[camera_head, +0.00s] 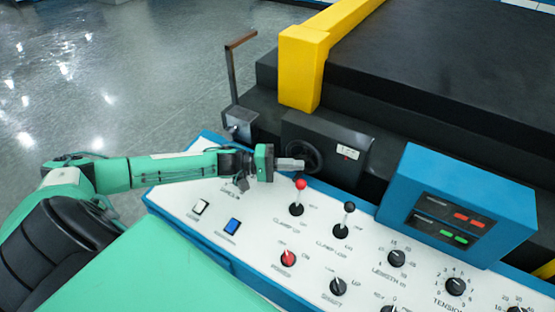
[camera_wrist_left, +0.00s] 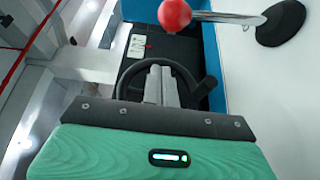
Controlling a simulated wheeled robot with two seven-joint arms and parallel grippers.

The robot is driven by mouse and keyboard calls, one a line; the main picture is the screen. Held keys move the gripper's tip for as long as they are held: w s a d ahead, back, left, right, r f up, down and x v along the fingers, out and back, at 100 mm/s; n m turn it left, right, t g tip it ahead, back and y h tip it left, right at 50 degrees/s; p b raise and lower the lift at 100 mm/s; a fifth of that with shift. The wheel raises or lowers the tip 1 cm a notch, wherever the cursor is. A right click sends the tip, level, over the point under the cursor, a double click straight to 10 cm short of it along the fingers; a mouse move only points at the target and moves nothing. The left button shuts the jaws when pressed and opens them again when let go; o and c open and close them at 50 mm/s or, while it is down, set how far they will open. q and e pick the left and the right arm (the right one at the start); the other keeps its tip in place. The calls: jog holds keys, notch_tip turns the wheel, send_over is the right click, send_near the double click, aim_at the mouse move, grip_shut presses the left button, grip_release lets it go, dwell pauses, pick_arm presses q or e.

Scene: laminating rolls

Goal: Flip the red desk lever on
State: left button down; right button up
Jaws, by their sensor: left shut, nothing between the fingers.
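The red lever (camera_head: 300,184) stands on the white desk panel (camera_head: 262,222), its red ball on a short metal stick that rises from a round black base. It also shows at the top of the left wrist view (camera_wrist_left: 174,14), with the stick running right to its base. My left gripper (camera_head: 299,164) is shut and empty. Its fingertips are just above the red ball in the head view, by the panel's far edge. In the left wrist view the closed fingers (camera_wrist_left: 161,72) point toward the ball, with a visible gap. My right gripper is not in view.
A black-ball lever (camera_head: 349,207) stands to the right of the red one. A red power knob (camera_head: 288,258), a blue button (camera_head: 232,226) and a white button (camera_head: 200,207) sit nearby. A blue display box (camera_head: 462,205) rises at right. A dark handwheel (camera_head: 310,156) lies behind my fingers.

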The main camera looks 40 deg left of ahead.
aim_at(298, 196)
pick_arm(q)
jog(key=shift+r+p+x, duration=0.25)
jog(key=shift+p+x, duration=0.05)
jog(key=shift+x, duration=0.65)
jog(key=shift+s+d+f+p, duration=0.15)
jog(key=shift+s+p, duration=0.25)
jog(key=shift+s, duration=0.2)
jog(key=shift+s+d+f+p, duration=0.15)
jog(key=shift+s+p, duration=0.2)
jog(key=shift+s, duration=0.25)
jog(key=shift+s+d+p, duration=0.15)
jog(key=shift+s+p, duration=0.2)
jog(key=shift+s, duration=0.35)
